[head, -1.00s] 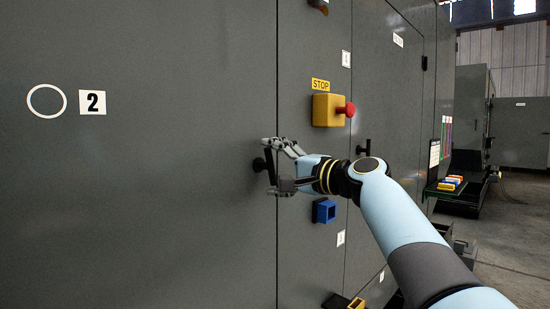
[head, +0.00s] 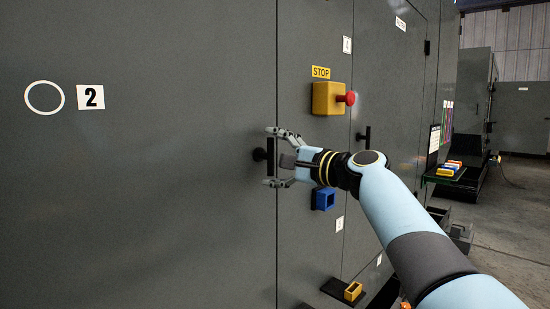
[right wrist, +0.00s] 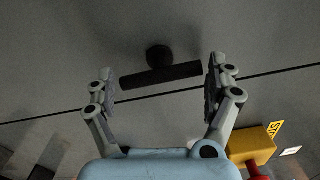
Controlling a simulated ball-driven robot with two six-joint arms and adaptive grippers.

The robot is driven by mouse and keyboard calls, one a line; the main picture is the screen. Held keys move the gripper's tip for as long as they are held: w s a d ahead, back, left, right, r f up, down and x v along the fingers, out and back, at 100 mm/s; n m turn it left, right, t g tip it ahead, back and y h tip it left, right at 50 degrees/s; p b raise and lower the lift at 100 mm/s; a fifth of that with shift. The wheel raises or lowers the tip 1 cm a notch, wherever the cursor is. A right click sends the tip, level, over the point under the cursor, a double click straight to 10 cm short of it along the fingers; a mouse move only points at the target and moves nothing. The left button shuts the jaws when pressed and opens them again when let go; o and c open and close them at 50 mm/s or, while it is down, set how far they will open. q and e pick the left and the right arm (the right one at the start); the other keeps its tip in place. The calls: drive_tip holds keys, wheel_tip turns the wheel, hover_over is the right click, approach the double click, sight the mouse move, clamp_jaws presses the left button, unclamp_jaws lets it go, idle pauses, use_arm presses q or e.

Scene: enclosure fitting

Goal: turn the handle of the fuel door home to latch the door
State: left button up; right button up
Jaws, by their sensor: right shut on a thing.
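The fuel door's handle (head: 270,156) is a black bar on a round black boss, on the grey enclosure front just left of a vertical seam. In the head view the bar stands about upright. My right gripper (head: 272,157) reaches it from the right, one finger above and one below, shut on the bar's two ends. In the right wrist view the handle (right wrist: 162,75) lies between the two fingers of the right gripper (right wrist: 160,82), its right end against the right finger. My left gripper is not in view.
A yellow stop box (head: 328,98) with a red button sits above and right of the hand. A blue socket (head: 323,199) juts out below it. Another black handle (head: 364,137) is further right.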

drive_tip(key=o, duration=0.8)
drive_tip(key=shift+s+f, duration=0.1)
drive_tip(key=shift+f, duration=0.5)
drive_tip(key=shift+o, duration=0.4)
drive_tip(key=shift+r, duration=0.15)
drive_tip(key=v, duration=1.1)
drive_tip(key=shift+s+d, duration=0.25)
drive_tip(key=shift+r, duration=0.1)
